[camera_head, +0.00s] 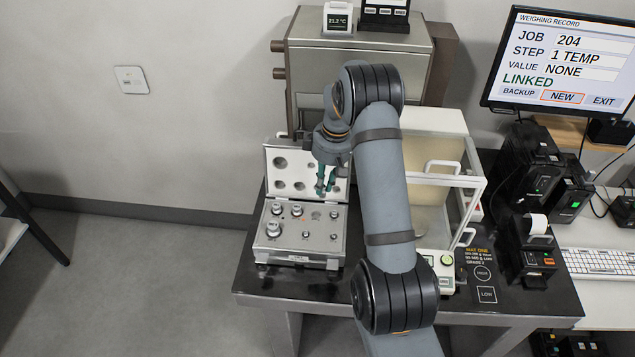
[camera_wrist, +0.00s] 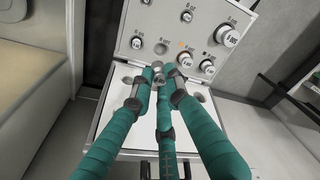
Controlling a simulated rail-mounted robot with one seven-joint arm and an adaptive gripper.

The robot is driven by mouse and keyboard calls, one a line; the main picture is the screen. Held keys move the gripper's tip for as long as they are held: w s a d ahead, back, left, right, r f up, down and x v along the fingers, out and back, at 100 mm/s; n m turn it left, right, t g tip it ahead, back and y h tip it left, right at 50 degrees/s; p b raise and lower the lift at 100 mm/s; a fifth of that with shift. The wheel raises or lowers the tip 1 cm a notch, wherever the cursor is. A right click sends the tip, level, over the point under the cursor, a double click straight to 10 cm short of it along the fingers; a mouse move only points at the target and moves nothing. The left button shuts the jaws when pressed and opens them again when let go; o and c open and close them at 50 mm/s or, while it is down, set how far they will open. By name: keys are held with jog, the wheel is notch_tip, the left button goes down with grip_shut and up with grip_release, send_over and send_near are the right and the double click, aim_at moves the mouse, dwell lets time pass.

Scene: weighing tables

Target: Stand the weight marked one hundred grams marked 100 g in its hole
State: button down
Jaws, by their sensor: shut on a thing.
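My gripper (camera_head: 325,188) has three teal fingers and is over the back part of the open weight case (camera_head: 285,255), in front of its raised lid (camera_head: 276,188). In the wrist view, my gripper (camera_wrist: 160,76) is shut on a small grey metal weight (camera_wrist: 157,67), mostly hidden by the fingertips; its marking cannot be read. An empty round hole (camera_wrist: 160,48) lies just beyond the fingertips. In the head view this hole (camera_head: 315,215) is in the back row, below the gripper. The held weight appears apart from the hole.
Several metal weights stand in the case, including a large one (camera_head: 273,229) at front left and its back-row neighbour (camera_head: 296,210). The glass-sided balance (camera_head: 445,180) stands right of the case. A printer (camera_head: 535,250) is farther right. Bare floor lies left of the table.

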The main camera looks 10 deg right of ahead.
jog(key=shift+n, duration=0.6)
jog(key=shift+w+a+f+b, duration=0.2)
jog(key=shift+f+b, duration=0.25)
jog(key=shift+f, duration=0.85)
jog(key=shift+w+a+f+b, duration=0.15)
jog(key=shift+a+f+b, duration=0.25)
jog(key=shift+f, duration=0.95)
jog(key=shift+w+a+f+b, duration=0.15)
jog(key=shift+f+b, duration=0.4)
jog(key=shift+f, duration=0.75)
jog(key=shift+b, duration=0.4)
jog(key=shift+f, duration=0.1)
jog(key=shift+f+b, duration=1.1)
jog(key=shift+b, duration=0.1)
jog(key=c, duration=1.6)
grip_release()
jog(key=shift+c, duration=0.2)
